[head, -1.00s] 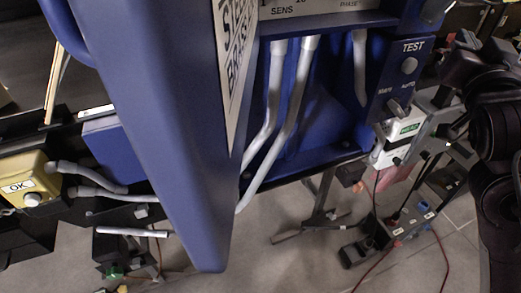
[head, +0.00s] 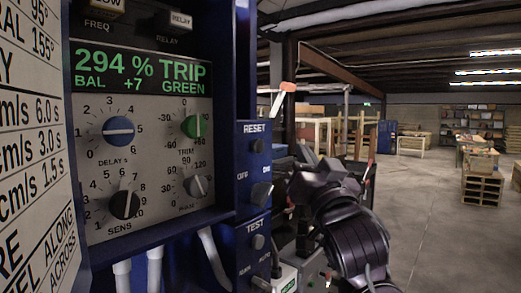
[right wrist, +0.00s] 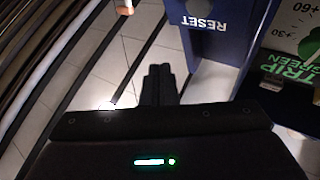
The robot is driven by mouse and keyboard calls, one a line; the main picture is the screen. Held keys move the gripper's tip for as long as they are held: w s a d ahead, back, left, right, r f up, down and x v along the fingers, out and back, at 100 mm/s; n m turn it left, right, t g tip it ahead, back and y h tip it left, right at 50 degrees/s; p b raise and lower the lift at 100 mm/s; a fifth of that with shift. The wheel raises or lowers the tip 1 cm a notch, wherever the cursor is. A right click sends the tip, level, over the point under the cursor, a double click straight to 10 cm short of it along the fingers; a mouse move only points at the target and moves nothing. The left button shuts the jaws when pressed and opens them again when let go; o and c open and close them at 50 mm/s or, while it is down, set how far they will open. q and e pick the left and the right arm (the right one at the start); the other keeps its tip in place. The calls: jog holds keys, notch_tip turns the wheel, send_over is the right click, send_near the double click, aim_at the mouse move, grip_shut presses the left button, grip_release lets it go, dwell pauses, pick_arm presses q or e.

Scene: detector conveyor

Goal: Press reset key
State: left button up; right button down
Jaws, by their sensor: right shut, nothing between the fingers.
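The reset key is a small dark round button (head: 258,146) under the word RESET, on the blue side strip of the detector's control box (head: 244,170). In the right wrist view the grey key (right wrist: 201,6) shows at the top edge, with RESET upside down below it. My right gripper (right wrist: 158,72) is shut and empty, its fingers pointing up the picture, to the left of and below the key and apart from it. In the head view my black right arm stands right of the box. My left gripper is out of view.
Below the reset key are an OFF/ON knob (head: 261,194) and a TEST button (head: 258,241). The panel display (head: 140,72) reads 294 % TRIP, BAL +7 GREEN. An open lettered door (head: 40,150) stands at left. Pallets (head: 482,185) stand on open floor at right.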

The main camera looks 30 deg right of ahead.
send_near(264, 142)
jog(key=shift+s+d+r+x, duration=0.1)
jog(key=shift+d+x, duration=0.05)
jog(key=shift+x, duration=0.7)
jog(key=shift+s+d+r+x, duration=0.1)
jog(key=shift+x, duration=0.75)
jog(key=shift+s+d+r+x, duration=0.1)
jog(key=shift+d+r+x, duration=0.05)
jog(key=shift+x, duration=0.7)
jog(key=shift+w, duration=0.15)
jog(key=shift+w+a, duration=0.2)
jog(key=shift+w, duration=0.05)
jog(key=shift+w+a, duration=0.15)
jog(key=shift+w, duration=0.3)
dwell(0.5)
jog(key=shift+s, duration=0.1)
jog(key=shift+s+d, duration=0.35)
jog(key=shift+s, duration=0.4)
